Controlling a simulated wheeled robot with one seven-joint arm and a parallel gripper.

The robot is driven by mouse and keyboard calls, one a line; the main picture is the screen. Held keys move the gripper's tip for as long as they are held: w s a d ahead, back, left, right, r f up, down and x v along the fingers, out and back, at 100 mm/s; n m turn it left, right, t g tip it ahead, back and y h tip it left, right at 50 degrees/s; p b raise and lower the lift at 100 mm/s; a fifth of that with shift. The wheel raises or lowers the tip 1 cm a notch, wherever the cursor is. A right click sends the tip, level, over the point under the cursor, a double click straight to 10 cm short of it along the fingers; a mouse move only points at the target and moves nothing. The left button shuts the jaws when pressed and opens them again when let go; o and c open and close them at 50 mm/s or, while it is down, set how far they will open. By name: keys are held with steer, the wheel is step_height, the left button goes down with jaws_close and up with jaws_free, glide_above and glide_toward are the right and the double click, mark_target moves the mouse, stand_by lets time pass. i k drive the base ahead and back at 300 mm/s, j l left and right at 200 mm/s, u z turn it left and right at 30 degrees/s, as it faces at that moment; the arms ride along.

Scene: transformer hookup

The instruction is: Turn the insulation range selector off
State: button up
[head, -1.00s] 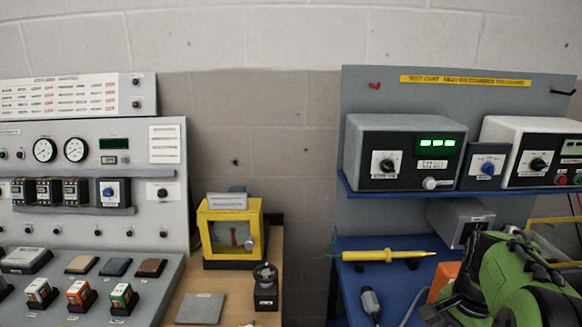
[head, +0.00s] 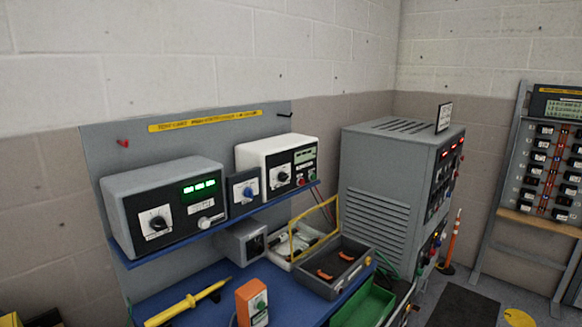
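A test cart has a shelf with three knobbed units. The grey unit (head: 122,200) has a lit green display and a black selector knob (head: 157,223) on a white plate. The white unit (head: 262,150) has a black knob (head: 282,176) on a white plate. The labels are too small to read, so I cannot tell which knob is the insulation range selector or its setting. My gripper is not in view.
A yellow probe (head: 187,303) and an orange device (head: 249,304) are on the blue cart top (head: 208,280). A grey tray (head: 322,285) and green drawer (head: 363,304) are at its right. A tall grey cabinet (head: 376,180) stands behind, and a rack (head: 508,160) is far right.

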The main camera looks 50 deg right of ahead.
mark_target(283, 176)
steer(key=z, duration=1.35)
